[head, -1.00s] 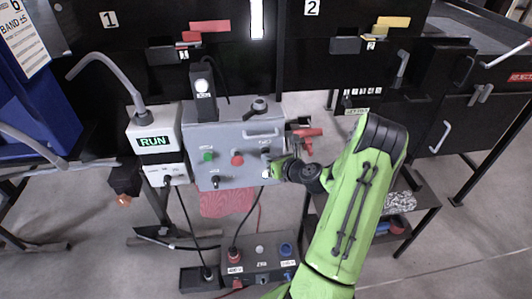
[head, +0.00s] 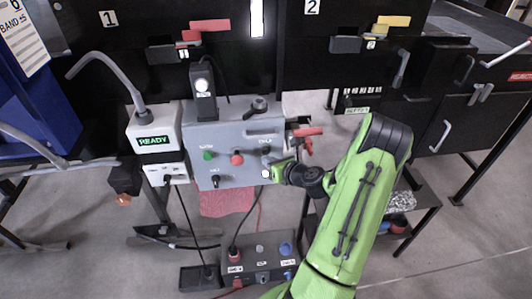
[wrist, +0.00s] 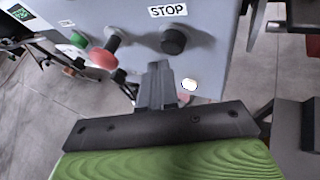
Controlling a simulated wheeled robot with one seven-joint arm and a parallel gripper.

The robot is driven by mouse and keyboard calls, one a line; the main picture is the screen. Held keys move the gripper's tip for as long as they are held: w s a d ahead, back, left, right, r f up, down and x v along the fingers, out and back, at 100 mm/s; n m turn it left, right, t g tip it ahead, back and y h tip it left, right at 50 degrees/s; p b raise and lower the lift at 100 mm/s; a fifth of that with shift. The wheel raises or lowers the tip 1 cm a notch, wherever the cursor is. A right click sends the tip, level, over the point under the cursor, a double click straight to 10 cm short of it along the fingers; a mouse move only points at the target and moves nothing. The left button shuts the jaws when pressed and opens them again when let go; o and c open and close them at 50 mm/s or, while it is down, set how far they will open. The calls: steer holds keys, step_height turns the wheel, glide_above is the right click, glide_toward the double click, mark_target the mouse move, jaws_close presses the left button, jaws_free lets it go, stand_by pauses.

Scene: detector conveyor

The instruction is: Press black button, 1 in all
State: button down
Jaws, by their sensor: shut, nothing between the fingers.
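The black button (wrist: 173,40) sits on the grey control box (head: 222,138), under a STOP label (wrist: 167,11) in the wrist view. My gripper (wrist: 158,68) is shut and empty. Its fingertips point at the box just below and slightly left of the black button in the wrist view, apart from it in the picture; I cannot tell whether they touch the panel. In the head view my gripper (head: 273,164) is at the right side of the box front, and the black button is hard to make out there.
A red mushroom button (head: 237,159), a green button (head: 208,156) and a white button (wrist: 189,85) share the panel. A display box (head: 154,140) on the left reads READY. A red-handled clamp (head: 307,133) stands right of the box.

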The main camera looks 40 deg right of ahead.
steer(key=s+a, duration=0.1)
steer(key=s, duration=0.1)
steer(key=s+a+b, duration=0.1)
steer(key=s+a, duration=0.1)
steer(key=shift+s, duration=0.1)
stand_by(0.3)
stand_by(0.6)
steer(key=s+a+r+n+g+y+p, duration=0.1)
steer(key=a+r+n+g+y+p, duration=0.15)
steer(key=a+r+n, duration=0.6)
steer(key=s+a+r+n+g+y+p, duration=0.15)
steer(key=a+r+n+g, duration=0.25)
steer(key=a+n, duration=0.95)
steer(key=s+a+r+n+g+h+p, duration=0.1)
steer(key=s+a+r+n+h+p, duration=0.2)
steer(key=s+r+n, duration=1)
steer(key=s+n+p, duration=0.1)
steer(key=s+n, duration=0.1)
steer(key=n, duration=0.2)
steer(key=shift+s+r, duration=0.15)
steer(key=shift+s, duration=0.1)
